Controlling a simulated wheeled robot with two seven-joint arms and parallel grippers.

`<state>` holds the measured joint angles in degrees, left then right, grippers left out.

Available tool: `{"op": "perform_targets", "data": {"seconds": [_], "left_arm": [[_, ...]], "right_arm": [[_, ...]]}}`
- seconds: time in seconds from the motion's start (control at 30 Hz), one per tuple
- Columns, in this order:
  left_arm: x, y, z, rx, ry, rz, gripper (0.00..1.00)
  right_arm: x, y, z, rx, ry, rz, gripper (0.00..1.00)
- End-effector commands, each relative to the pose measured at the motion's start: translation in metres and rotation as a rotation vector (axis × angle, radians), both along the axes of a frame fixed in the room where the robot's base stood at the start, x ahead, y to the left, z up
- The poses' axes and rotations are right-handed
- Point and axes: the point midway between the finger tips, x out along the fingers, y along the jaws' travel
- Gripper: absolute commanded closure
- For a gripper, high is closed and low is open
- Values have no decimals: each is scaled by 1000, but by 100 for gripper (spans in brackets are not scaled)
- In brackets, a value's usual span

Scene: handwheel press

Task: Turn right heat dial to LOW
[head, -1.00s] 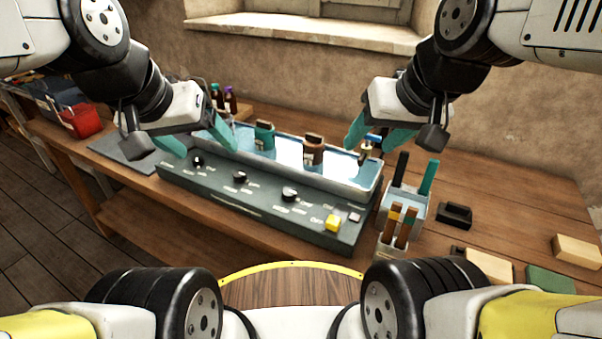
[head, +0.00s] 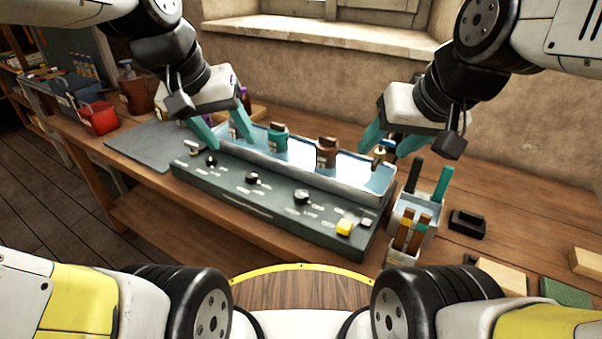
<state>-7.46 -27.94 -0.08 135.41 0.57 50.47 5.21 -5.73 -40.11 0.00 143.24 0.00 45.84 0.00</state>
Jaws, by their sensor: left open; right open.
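The grey control panel (head: 225,195) runs along the front of a long tray of pale liquid (head: 290,178) on the wooden bench. It carries a row of three black dials. The right heat dial (head: 302,197) is the one nearest the yellow button (head: 344,228), with LOW lettering near it; its exact pointer setting is too small to read. The middle dial (head: 252,178) and left dial (head: 211,160) are further left. My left gripper (head: 223,132) is open above the left end of the tray. My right gripper (head: 392,141) is open above the tray's right end. Neither touches a dial.
A holder with upright tools (head: 415,212) stands right of the panel. A black block (head: 467,221) lies further right. Space in front of the panel is clear.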

Motion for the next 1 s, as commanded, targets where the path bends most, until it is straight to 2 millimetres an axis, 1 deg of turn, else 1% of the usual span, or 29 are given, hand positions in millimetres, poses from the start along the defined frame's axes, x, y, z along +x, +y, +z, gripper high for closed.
{"op": "perform_targets", "data": {"seconds": [0.03,0.1,0.17,0.27,0.37,0.5,0.6,0.7,0.8,0.87,1.0], "left_arm": [[14,-7,-4,-5,63,5,45],[31,-16,-10,-11,143,21,45],[45,-24,-17,-13,210,36,45],[68,-39,-32,-9,324,62,45],[90,-56,-52,5,435,90,45],[116,-81,-87,34,585,132,45],[128,-97,-113,61,675,161,45],[135,-109,-133,84,741,183,45],[139,-116,-146,100,780,198,45],[140,-118,-151,106,792,203,45],[136,-120,-162,110,801,207,45]], "right_arm": [[0,0,0,0,0,0,45],[0,0,0,0,0,0,45],[0,0,0,0,0,0,45],[0,0,0,0,0,0,45],[0,0,0,0,0,0,45],[0,0,0,0,0,0,45],[0,0,0,0,0,0,45],[0,0,0,0,0,0,45],[0,0,0,0,0,0,45],[0,0,0,0,0,0,45],[0,0,0,0,0,0,45]]}}
